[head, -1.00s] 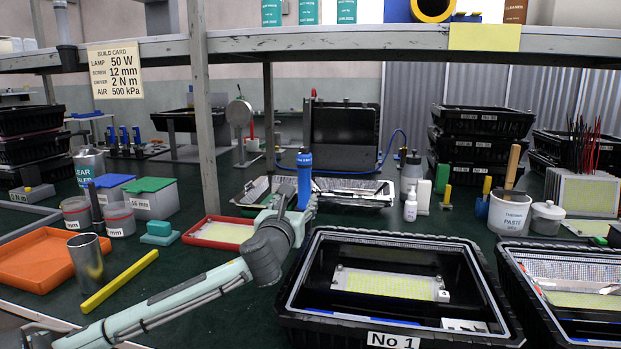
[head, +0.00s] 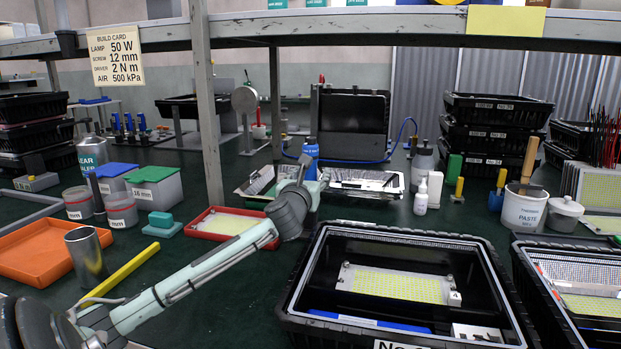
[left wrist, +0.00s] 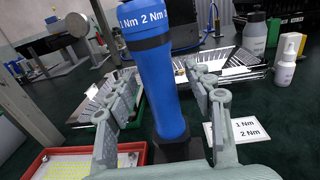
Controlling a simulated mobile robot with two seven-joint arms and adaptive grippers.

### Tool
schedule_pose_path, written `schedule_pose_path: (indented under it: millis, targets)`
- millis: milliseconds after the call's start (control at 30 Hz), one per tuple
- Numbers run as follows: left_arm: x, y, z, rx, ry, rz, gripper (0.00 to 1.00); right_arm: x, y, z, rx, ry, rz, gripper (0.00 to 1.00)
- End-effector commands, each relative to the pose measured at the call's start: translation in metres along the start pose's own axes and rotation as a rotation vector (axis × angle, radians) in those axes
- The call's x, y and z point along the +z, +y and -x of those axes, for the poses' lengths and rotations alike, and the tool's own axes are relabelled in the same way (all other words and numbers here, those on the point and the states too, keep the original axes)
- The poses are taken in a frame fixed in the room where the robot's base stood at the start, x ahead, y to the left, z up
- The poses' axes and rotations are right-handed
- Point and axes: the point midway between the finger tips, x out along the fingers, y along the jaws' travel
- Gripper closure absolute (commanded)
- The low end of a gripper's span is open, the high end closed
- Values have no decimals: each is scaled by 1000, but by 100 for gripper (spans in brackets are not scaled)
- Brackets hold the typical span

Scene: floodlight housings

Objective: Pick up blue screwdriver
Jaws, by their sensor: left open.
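The blue screwdriver (head: 311,150) has a thick blue handle and stands upright on the bench; its lower part is hidden behind my left gripper in the head view. My left gripper (head: 303,184) is open. In the left wrist view the left gripper's fingers (left wrist: 158,78) stand on either side of the handle, with a gap visible on the left; contact on the right is unclear. My right gripper is not in view.
A small white 1 Nm / 2 Nm card (left wrist: 240,133) lies beside the screwdriver. A red tray (head: 203,232) is to its left. A metal reflector (head: 375,183) lies behind. A black housing (head: 480,262) stands at front right. A shelf post (head: 206,120) rises to the left.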

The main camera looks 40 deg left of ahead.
Motion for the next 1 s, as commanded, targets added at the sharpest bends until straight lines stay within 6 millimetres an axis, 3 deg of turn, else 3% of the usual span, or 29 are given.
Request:
schedule_pose_path:
  millis: [200, 600, 867, 1000]
  targets:
    - [0, 0, 0, 0, 0, 0, 50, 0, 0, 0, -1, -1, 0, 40]
    - [0, 0, 0, 0, 0, 0, 99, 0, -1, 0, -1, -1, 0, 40]
    - [2, 0, 0, 0, -4, 0, 100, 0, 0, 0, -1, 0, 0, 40]
    - [13, 0, 0, -1, -7, -1, 100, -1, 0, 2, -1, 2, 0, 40]
